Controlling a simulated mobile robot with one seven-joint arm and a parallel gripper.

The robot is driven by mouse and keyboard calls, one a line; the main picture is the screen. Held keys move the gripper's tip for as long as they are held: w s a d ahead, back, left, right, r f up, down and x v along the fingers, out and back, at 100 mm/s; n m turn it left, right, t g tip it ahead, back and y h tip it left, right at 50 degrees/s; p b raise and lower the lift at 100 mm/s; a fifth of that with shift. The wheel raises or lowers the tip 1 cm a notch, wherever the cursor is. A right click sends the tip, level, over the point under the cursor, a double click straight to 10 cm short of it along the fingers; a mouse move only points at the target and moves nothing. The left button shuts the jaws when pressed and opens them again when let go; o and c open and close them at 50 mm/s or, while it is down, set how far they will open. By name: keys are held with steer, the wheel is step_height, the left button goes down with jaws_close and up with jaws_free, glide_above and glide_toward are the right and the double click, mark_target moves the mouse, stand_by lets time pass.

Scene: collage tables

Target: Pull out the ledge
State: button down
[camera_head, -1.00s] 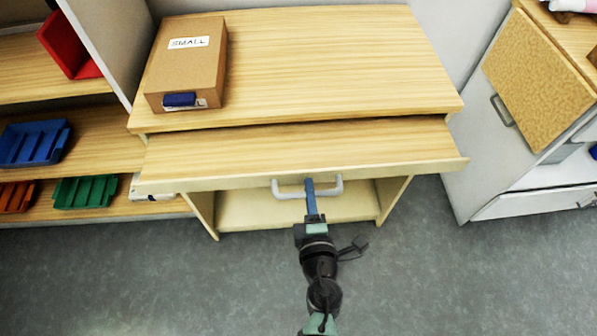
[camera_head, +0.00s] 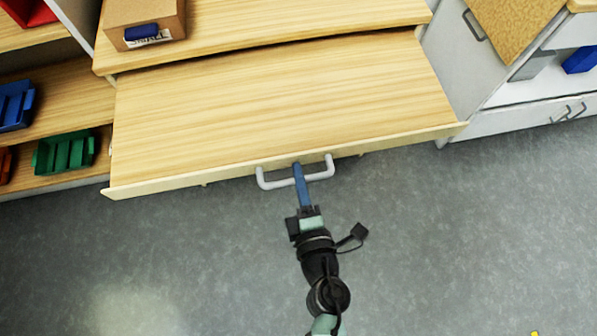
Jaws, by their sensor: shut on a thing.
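The ledge (camera_head: 270,105) is a wooden pull-out board that sticks far out from under the fixed table top (camera_head: 260,30). A pale grey U-shaped handle (camera_head: 275,183) is fixed to its front edge. My gripper (camera_head: 299,175) has blue fingers and is shut on the handle's bar, a little right of its middle. The fingers hide a small part of the bar.
A cardboard box (camera_head: 143,18) stands on the table top at the left. Shelves with a blue bin (camera_head: 14,105) and a green bin (camera_head: 64,152) are at the left. A white cabinet (camera_head: 515,120) stands at the right. The grey floor (camera_head: 450,240) in front is clear.

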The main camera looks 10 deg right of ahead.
steer(key=c, duration=0.8)
jaws_free()
steer(key=shift+c, duration=0.2)
steer(key=b+v, duration=0.2)
steer(key=v, duration=1.1)
